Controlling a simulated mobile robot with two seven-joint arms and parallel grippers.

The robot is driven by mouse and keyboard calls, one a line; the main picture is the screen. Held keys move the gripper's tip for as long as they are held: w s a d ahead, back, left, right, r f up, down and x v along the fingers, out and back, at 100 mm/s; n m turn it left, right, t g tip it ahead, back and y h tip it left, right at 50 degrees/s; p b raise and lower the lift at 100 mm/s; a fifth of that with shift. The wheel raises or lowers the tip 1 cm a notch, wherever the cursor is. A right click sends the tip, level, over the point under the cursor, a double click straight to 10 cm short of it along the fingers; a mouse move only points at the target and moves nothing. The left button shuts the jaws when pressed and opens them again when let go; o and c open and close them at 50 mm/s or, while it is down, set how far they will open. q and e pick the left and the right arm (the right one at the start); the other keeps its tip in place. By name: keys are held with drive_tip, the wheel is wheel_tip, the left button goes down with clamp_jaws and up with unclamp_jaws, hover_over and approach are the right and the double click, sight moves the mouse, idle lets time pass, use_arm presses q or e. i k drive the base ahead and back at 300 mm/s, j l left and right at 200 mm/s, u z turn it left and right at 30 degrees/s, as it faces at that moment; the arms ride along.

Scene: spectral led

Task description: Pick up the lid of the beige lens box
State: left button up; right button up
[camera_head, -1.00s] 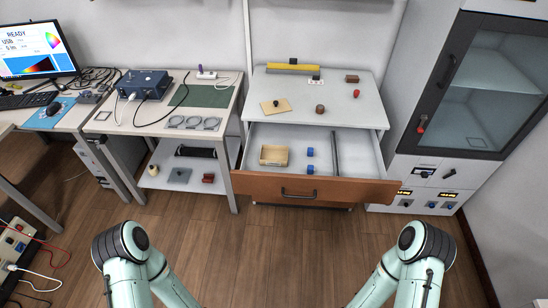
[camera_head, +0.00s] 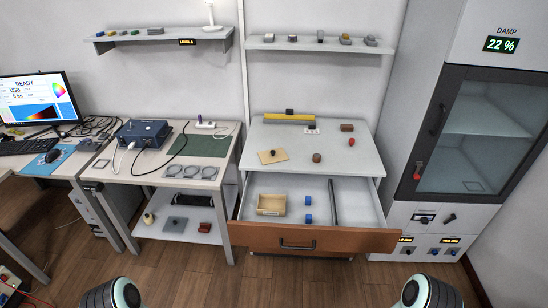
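A beige open-topped box (camera_head: 269,210), which looks like the lens box, stands in the left part of the open drawer. A flat beige plate with a small dark knob (camera_head: 272,157), which looks like its lid, lies on the left part of the grey cabinet top above the drawer. Two small blue items (camera_head: 308,210) are in the drawer to the right of the box. Only rounded parts of my two arms show at the bottom edge. Neither gripper is in view.
The pulled-out drawer (camera_head: 318,238) juts forward from the cabinet. A yellow bar (camera_head: 288,118), a brown cylinder (camera_head: 317,158), a red item (camera_head: 351,142) and a brown block (camera_head: 347,127) are on the cabinet top. A tall damp cabinet (camera_head: 470,140) stands right. Floor in front is clear.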

sight(267, 156)
drive_tip(key=i+j, duration=0.3)
drive_tip(key=j, duration=0.15)
drive_tip(key=i+j, duration=0.25)
drive_tip(key=j, duration=0.2)
drive_tip(key=i+j, duration=0.3)
drive_tip(key=j, duration=0.15)
